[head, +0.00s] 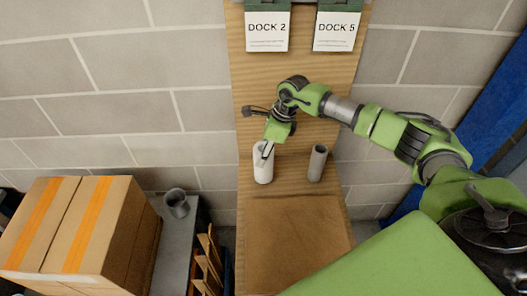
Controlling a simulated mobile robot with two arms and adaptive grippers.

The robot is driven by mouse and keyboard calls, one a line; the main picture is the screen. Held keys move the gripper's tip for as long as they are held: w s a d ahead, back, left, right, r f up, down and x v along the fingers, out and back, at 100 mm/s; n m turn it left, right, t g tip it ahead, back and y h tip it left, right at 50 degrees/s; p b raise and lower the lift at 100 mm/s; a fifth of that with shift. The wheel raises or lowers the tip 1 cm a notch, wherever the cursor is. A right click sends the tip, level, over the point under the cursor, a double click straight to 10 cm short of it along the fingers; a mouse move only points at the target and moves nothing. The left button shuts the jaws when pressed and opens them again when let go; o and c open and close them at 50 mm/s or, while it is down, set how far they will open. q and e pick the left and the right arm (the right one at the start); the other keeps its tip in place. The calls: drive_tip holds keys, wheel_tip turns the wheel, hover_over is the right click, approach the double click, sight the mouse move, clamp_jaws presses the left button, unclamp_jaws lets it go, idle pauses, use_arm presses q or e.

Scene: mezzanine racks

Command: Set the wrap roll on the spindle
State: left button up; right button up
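A white upright cylinder that looks like the wrap roll (263,172) stands on the wooden board, below the left sign. My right gripper (267,151) comes in from the right side and points down at the top of this roll. Its fingers overlap the roll's upper end; I cannot tell whether they grip it. A grey upright cylinder (317,164) with a dark open top stands to the right of the roll, apart from it; it may be the spindle, but I cannot be sure. My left gripper is not in view.
Two signs, DOCK 2 (267,32) and DOCK 5 (337,32), hang on the wooden back panel (294,70). A brown mat (294,235) covers the front of the board. Taped cardboard boxes (125,235) and a grey metal cup (176,203) are at the left.

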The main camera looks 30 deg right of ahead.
idle(0.3)
idle(0.5)
drive_tip(key=shift+b, duration=0.35)
drive_tip(key=shift+f+b, duration=0.45)
drive_tip(key=shift+f, duration=0.05)
drive_tip(key=o, duration=0.8)
drive_tip(key=shift+c, duration=0.2)
drive_tip(key=p+v, duration=0.6)
drive_tip(key=v, duration=0.5)
drive_tip(key=shift+p, duration=0.3)
